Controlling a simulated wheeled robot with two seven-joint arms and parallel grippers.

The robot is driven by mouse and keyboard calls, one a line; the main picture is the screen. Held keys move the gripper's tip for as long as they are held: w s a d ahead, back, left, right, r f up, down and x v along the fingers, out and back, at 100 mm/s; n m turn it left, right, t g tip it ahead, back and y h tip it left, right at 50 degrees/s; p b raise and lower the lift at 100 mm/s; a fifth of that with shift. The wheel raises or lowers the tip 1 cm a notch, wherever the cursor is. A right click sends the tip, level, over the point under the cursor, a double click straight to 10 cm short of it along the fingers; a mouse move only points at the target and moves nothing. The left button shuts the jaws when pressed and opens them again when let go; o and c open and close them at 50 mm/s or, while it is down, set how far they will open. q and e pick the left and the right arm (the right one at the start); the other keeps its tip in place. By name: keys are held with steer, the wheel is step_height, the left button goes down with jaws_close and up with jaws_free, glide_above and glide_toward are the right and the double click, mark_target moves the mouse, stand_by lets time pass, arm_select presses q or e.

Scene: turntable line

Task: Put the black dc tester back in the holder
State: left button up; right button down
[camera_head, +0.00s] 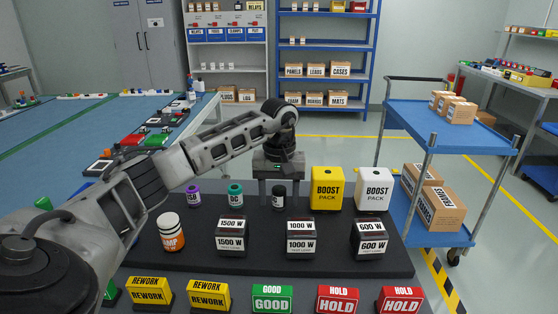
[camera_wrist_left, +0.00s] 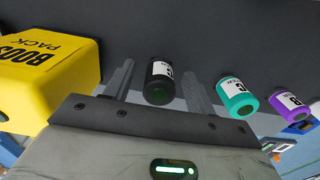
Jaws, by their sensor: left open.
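The black dc tester (camera_head: 279,198) is a small black cylinder with a white label, standing on the black board (camera_head: 190,262). In the left wrist view the tester (camera_wrist_left: 159,82) sits between the two finger tips, with a gap on both sides. My left gripper (camera_head: 279,190) is open around it, pointing down from above; its fingers also show in the left wrist view (camera_wrist_left: 158,88). A teal DC tester (camera_head: 235,195) and a purple USB tester (camera_head: 193,197) stand to the left in the head view. I cannot make out a holder. My right gripper is not in view.
A yellow boost pack (camera_head: 327,189) and a white boost pack (camera_head: 373,190) stand close to the right of my left gripper. Black watt-labelled blocks (camera_head: 301,238) and an orange-white jar (camera_head: 172,233) stand in front. REWORK, GOOD and HOLD signs (camera_head: 272,299) line the near edge.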

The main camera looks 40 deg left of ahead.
arm_select(q)
step_height(320, 180, up, 15)
steer(key=p, duration=0.1)
steer(key=shift+r+p, duration=0.15)
steer(key=shift+p, duration=0.25)
